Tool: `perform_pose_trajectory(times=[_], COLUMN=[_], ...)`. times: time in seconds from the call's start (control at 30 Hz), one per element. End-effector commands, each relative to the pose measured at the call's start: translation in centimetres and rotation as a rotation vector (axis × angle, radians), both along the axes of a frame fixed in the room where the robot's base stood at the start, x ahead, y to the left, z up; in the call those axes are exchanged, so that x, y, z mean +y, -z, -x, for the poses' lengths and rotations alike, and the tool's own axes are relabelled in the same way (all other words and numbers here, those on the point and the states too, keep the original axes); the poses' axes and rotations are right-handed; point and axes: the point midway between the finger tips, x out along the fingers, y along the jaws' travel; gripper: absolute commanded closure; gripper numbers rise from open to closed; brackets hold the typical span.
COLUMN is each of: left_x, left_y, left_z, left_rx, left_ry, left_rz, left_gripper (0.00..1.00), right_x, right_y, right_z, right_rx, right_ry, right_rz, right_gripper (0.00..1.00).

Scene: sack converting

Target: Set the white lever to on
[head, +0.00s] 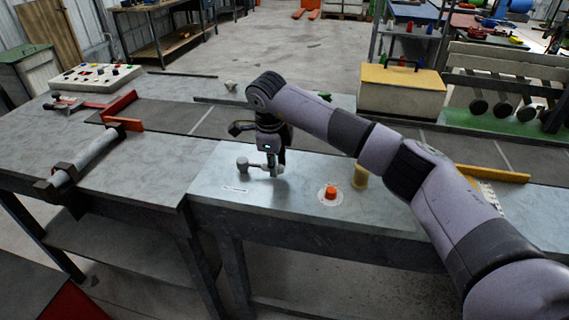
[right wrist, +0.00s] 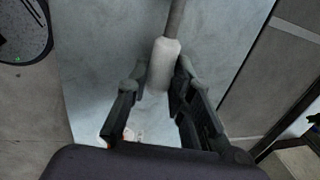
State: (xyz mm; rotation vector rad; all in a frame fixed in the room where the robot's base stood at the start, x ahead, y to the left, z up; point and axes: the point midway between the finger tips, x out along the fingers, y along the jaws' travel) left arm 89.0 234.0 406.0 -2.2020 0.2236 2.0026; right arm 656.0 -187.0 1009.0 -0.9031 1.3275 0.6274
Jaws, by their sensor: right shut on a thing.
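The white lever (head: 256,167) sits on the pale metal bench top, with a short label (head: 235,189) in front of it. Its arm lies roughly sideways in the head view, with a rounded grey-white end at the left. My right gripper (head: 272,163) reaches down over the lever's right part and hides some of it. In the right wrist view, the lever's white grip (right wrist: 163,66) stands between the fingers of my right gripper (right wrist: 160,82), which is shut on it. A grey rod runs on from the grip. My left gripper is not in view.
A red push button (head: 331,192) and a yellow cylinder (head: 360,177) stand to the right on the same bench. A dark belt (head: 185,120) runs behind. A control panel (head: 95,76) stands at the far left. A yellow-lidded box (head: 402,90) stands at the back right.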

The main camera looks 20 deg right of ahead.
Motion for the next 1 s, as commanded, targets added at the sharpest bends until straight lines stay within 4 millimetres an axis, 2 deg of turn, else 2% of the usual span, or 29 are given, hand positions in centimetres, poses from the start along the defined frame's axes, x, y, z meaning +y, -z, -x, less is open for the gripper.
perform_pose_trajectory(times=[0.33, 0.37, 0.63, 1.0], left_x=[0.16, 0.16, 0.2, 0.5], left_y=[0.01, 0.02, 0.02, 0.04], left_z=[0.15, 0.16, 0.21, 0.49], left_rx=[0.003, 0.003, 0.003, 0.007], left_ry=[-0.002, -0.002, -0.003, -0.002], left_rz=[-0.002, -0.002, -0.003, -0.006], left_gripper=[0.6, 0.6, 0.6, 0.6], right_x=[0.11, 0.1, 0.08, 0.09], right_y=[-0.12, -0.12, -0.05, -0.37], right_z=[-0.07, -0.06, -0.03, 0.02], right_rx=[-0.003, -0.003, 0.0, -0.001], right_ry=[0.005, 0.005, 0.004, 0.003], right_rz=[-0.002, -0.002, -0.001, 0.0], right_gripper=[1.0, 0.78, 0.6, 0.59])
